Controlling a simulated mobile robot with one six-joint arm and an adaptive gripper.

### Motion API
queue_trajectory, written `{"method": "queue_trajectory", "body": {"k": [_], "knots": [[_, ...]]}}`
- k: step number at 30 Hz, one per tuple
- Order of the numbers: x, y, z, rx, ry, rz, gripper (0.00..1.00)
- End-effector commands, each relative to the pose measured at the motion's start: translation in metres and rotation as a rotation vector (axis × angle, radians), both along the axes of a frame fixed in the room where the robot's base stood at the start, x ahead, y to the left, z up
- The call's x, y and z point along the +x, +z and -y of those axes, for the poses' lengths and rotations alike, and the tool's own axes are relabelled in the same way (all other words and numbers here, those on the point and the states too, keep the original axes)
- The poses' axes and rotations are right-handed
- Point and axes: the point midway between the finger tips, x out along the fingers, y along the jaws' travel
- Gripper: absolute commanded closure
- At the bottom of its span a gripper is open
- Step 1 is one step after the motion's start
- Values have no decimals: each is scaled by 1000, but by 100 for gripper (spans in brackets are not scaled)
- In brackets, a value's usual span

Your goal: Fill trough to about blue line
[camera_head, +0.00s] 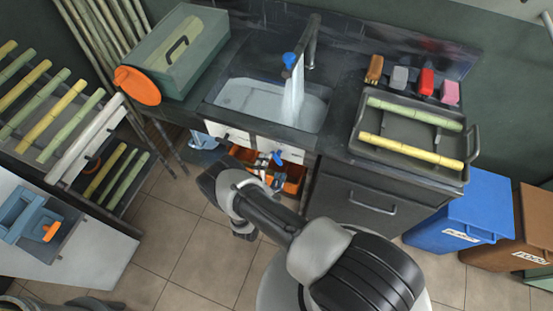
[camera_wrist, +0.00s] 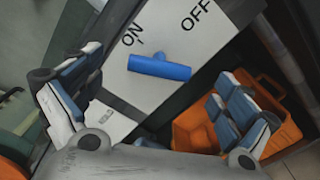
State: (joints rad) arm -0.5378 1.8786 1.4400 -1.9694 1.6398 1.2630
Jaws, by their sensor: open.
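The trough (camera_head: 314,116) is set into the dark counter. Water pours from the tap (camera_head: 311,45) in a white stream, and pale water (camera_head: 248,98) covers its bottom. I cannot make out a blue line on its walls. Below it, a white panel (camera_wrist: 205,38) marked ON and OFF carries a blue lever (camera_wrist: 160,68), with a small pointer mark at ON. My gripper (camera_wrist: 161,78) is open, with one finger on each side of the lever in the wrist view and no visible contact. In the head view my arm reaches to the front of the cabinet under the trough.
An orange toolbox (camera_wrist: 262,88) stands close beside my right finger, under the counter. A tray (camera_head: 397,123) with cane pieces lies on the counter at right. A green box (camera_head: 172,58) stands at left. Blue (camera_head: 465,212) and brown (camera_head: 520,235) bins stand at right.

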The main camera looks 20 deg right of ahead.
Motion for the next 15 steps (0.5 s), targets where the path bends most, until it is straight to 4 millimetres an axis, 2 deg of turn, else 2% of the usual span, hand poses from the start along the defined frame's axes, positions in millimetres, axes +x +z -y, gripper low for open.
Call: {"method": "queue_trajectory", "body": {"k": [1,6,15], "knots": [[7,0,7,1,-5,2,4],[24,0,18,1,-2,2,4],[30,0,21,0,1,0,4]]}}
